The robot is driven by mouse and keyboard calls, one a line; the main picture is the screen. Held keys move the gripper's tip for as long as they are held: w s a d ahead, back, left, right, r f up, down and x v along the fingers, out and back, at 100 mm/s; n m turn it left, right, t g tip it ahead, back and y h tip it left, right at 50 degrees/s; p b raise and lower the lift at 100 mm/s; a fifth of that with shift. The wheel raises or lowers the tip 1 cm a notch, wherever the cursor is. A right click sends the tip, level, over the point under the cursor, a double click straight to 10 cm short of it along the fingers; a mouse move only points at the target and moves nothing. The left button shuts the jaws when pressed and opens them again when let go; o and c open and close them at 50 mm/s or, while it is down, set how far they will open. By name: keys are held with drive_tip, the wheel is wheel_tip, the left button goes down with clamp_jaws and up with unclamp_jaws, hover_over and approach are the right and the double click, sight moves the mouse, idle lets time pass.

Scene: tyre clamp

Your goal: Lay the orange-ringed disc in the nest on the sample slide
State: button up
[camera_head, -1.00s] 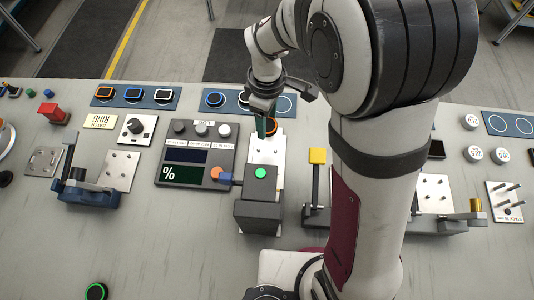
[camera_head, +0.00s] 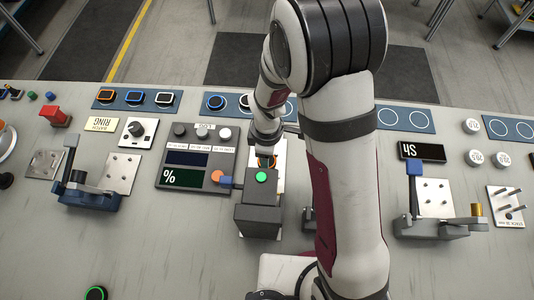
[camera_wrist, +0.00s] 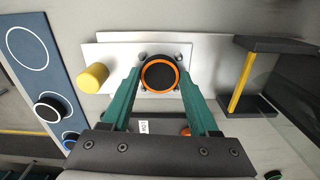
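The orange-ringed disc (camera_wrist: 160,74) is black with an orange rim. In the wrist view it lies between the tips of my gripper's green fingers (camera_wrist: 160,78), which appear to touch its two sides. Small grey studs of the nest (camera_wrist: 143,57) show around the disc, on the white plate of the sample slide (camera_wrist: 115,60). The disc is over or in the nest; I cannot tell whether it rests on the plate. In the head view my gripper (camera_head: 266,156) hides most of the disc, and the slide (camera_head: 279,182) shows beside it.
A yellow knob (camera_wrist: 92,78) stands at one end of the slide. A dark housing with a green button (camera_head: 261,177) stands close to my gripper at the near end. A blue mat (camera_wrist: 30,60) with discs lies beyond. The display panel (camera_head: 190,165) is to the left.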

drive_tip(key=o, duration=0.5)
drive_tip(key=shift+c, duration=0.2)
wheel_tip(320, 180, up, 12)
drive_tip(key=shift+r, duration=0.15)
drive_tip(key=s+d+r+m+t+y, duration=0.1)
drive_tip(key=s+d+r+m+t, duration=0.35)
drive_tip(key=r+m, duration=0.5)
drive_tip(key=s+d+r+m+t+y, duration=0.1)
drive_tip(key=s+d+r+m+t, duration=0.35)
drive_tip(key=m, duration=0.75)
drive_tip(key=s+f+m+g, duration=0.1)
drive_tip(key=s+f+g, duration=0.5)
drive_tip(key=s+g, duration=0.2)
drive_tip(key=shift+d+g, duration=0.3)
drive_tip(key=shift+g, duration=0.3)
